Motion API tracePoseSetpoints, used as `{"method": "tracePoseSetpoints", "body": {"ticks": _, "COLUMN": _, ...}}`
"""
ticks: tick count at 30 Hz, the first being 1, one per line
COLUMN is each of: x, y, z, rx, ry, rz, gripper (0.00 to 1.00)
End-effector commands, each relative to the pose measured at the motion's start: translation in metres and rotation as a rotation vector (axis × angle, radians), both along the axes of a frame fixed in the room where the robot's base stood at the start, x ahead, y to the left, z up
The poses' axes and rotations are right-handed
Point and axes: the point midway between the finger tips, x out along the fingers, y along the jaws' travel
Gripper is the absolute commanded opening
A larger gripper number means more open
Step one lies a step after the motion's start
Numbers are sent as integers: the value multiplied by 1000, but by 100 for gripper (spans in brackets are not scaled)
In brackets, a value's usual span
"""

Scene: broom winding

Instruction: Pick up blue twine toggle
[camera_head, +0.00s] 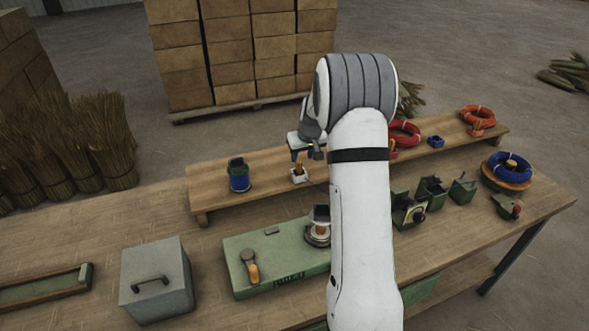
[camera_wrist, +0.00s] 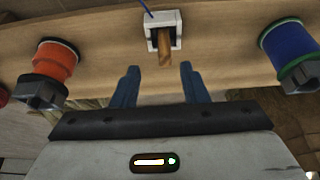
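The blue twine toggle is a small tan wooden peg (camera_wrist: 165,54) in a white holder (camera_wrist: 152,34), with a thin strand of blue twine (camera_wrist: 146,7) above it in the wrist view. In the head view the wooden peg (camera_head: 299,169) stands in the white holder (camera_head: 296,180) on the raised wooden shelf. My gripper (camera_head: 306,154) is just above the holder. In the wrist view my gripper (camera_wrist: 159,69) has its two blue fingers apart, with nothing between them. The peg is just beyond the fingertips, roughly centred between them.
A blue spool (camera_head: 239,179) stands left of the holder; an orange spool (camera_wrist: 56,62) shows on its other side in the wrist view. Red coils (camera_head: 404,133) lie farther right on the shelf (camera_head: 265,187). A grey box (camera_head: 155,280) and green cases stand on the bench in front.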

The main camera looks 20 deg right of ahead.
Motion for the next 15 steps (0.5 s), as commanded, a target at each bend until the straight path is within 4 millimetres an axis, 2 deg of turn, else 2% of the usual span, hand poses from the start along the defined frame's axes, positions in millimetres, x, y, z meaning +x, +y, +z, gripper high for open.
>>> {"method": "tracePoseSetpoints", "body": {"ticks": 9, "x": 13, "y": 7, "z": -38, "rx": 1, "ry": 2, "rz": -2, "gripper": 40}}
{"method": "tracePoseSetpoints", "body": {"ticks": 15, "x": 15, "y": 6, "z": -45, "rx": -1, "ry": 0, "rz": -1, "gripper": 40}}
